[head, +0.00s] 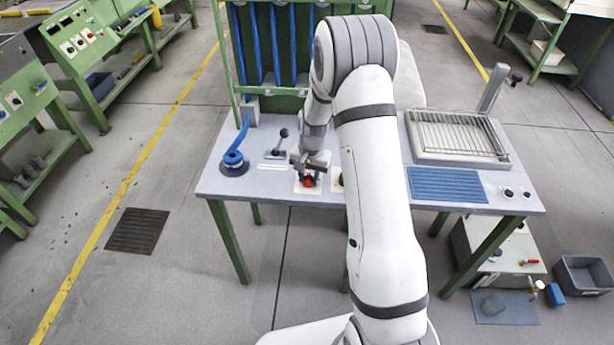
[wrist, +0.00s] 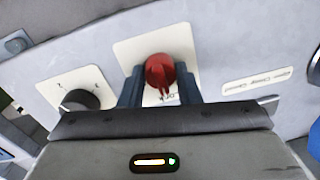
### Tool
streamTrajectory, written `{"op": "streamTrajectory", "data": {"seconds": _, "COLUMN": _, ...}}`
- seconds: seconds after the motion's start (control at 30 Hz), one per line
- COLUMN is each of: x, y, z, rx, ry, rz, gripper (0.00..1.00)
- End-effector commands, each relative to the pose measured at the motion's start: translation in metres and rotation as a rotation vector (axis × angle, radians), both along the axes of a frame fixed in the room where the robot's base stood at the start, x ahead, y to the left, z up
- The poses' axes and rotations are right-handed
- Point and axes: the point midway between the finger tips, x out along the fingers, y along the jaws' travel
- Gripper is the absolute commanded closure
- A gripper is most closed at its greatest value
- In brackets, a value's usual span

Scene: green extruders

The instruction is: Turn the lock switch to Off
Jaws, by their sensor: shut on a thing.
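The lock switch is a red knob (wrist: 160,73) on a cream plate (wrist: 183,42) set in the grey table top. In the head view the red knob (head: 309,181) shows near the front edge of the table, just below my gripper (head: 307,168). In the wrist view the two dark fingers of my gripper (wrist: 160,90) stand on either side of the red knob, shut on it. The lower part of the knob and the lettering on its plate are partly hidden by the gripper. I cannot read which position the knob points to.
A black knob (wrist: 80,100) on its own plate is close beside the gripper. A lever (head: 280,143) and a blue handle (head: 234,160) stand left of the gripper on the table. A wire-rack tray (head: 418,152) and blue ribbed mat (head: 447,186) lie to the right.

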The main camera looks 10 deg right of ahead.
Motion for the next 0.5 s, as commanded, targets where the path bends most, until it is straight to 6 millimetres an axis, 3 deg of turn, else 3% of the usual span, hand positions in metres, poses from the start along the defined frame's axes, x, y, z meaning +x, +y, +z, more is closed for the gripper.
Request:
{"op": "streamTrajectory", "data": {"seconds": 0.07, "x": 0.0004, "y": 0.0108, "z": 0.0005, "rx": 0.000, "ry": -0.002, "rz": 0.004, "gripper": 0.93}}
{"op": "streamTrajectory", "data": {"seconds": 0.5, "x": 0.0011, "y": 0.0045, "z": -0.0007, "rx": 0.002, "ry": -0.003, "rz": -0.107, "gripper": 0.93}}
